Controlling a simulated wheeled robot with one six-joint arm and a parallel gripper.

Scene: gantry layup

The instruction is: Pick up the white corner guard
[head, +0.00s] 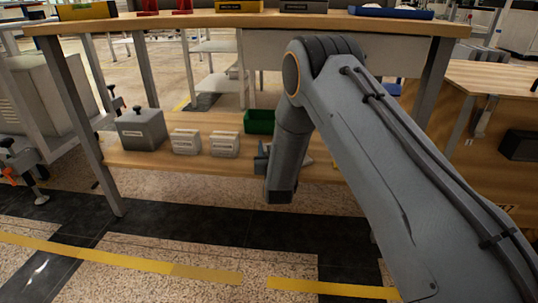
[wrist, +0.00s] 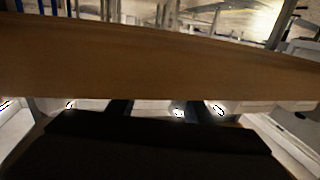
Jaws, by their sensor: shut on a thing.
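My gripper shows in the wrist view (wrist: 158,112), with two dark fingers above a dark body. It is shut on a white piece (wrist: 150,105), which shows only as a pale strip at the fingers. It looks like the white corner guard, but its shape is mostly hidden by the gripper body. In the head view, my arm reaches down in front of the lower shelf (head: 230,168) of the wooden table, and hides the fingertips and what they hold.
The tabletop (head: 240,20) overhangs the shelf; its brown edge (wrist: 160,60) crosses the wrist view. On the shelf are a grey box (head: 141,130), two ridged pale blocks (head: 186,141) (head: 225,144) and a green bin (head: 259,121). A wooden cabinet (head: 490,140) stands right.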

